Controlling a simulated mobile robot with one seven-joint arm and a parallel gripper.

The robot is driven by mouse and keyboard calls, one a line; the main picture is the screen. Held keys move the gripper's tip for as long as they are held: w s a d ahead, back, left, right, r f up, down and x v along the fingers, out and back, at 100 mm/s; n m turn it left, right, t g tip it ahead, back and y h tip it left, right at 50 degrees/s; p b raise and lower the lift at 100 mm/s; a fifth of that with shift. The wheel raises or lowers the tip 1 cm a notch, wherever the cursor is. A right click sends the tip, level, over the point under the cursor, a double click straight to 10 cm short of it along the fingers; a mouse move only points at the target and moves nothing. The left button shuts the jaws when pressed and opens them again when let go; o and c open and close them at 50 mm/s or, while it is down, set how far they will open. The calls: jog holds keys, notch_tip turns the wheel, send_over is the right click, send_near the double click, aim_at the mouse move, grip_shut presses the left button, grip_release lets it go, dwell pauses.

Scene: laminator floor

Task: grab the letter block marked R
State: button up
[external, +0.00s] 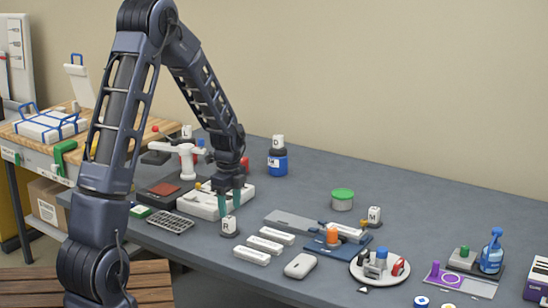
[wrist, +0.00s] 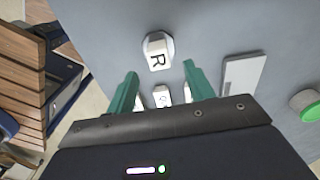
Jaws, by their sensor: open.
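The letter block marked R (external: 228,225) is a small white block with a black R, standing on a dark base near the front of the grey table. In the wrist view the R block (wrist: 157,45) lies just beyond the fingertips, roughly centred between them. My gripper (external: 232,207) has teal fingers pointing down, above and very close to the R block in the external view. In the wrist view my gripper (wrist: 160,69) is open with nothing held. Another white lettered block (wrist: 161,96) shows between the fingers, partly hidden by the gripper body.
White bars (external: 264,244) and a white mouse-like object (external: 300,266) lie right of the R block. A grey grid (external: 170,222) lies to its left. A white device (external: 205,204) stands behind. Blocks marked M (external: 374,214) and D (external: 278,141) stand farther off.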

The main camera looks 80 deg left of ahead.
aim_at(229, 218)
jog(key=shift+s+a+f, duration=0.15)
jog(key=shift+f, duration=2.45)
grip_shut()
